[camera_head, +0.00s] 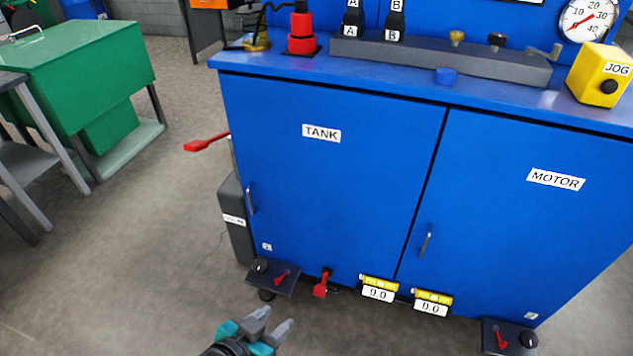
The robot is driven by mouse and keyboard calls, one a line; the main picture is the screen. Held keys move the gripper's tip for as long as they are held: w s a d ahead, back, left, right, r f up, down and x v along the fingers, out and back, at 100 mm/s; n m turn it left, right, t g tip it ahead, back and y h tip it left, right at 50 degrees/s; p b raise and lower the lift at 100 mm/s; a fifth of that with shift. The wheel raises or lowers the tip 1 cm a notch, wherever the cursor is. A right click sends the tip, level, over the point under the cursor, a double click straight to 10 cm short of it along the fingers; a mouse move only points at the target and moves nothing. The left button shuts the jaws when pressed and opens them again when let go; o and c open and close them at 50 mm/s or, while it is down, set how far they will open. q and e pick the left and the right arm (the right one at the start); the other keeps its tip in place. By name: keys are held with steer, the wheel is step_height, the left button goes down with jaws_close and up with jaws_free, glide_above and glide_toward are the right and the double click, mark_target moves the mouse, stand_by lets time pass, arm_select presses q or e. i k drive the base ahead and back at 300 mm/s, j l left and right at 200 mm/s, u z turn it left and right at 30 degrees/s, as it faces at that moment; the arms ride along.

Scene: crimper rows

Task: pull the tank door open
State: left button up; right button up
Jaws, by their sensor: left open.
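The blue tank door (330,185) carries a TANK label (321,133) and looks shut, flush in the cabinet front. Its metal handle (250,199) is upright near the door's left edge. My left gripper (275,326) is at the bottom of the view, low in front of the cabinet. Its grey fingers are apart and nothing shows between them. It looks below the handle and apart from it. My right gripper does not show.
The motor door (520,220), with its own handle (425,242), is right of the tank door. A red lever (207,143) sticks out left of the cabinet. Red valve handle (321,284) and two yellow-topped counters (379,289) sit along the bottom.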

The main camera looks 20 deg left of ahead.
mark_target(335, 175)
steer(key=i+j, duration=0.1)
steer(key=j, duration=0.35)
steer(key=j+u, duration=0.15)
steer(key=j, duration=0.3)
steer(key=i+j, duration=0.2)
steer(key=j, duration=0.2)
steer(key=i+j+u, duration=0.1)
steer(key=j, duration=0.35)
steer(key=i+j, duration=0.1)
steer(key=j, duration=0.3)
steer(key=i+j+u, duration=0.15)
steer(key=j, duration=0.3)
steer(key=i+j, duration=0.15)
steer(key=j, duration=0.25)
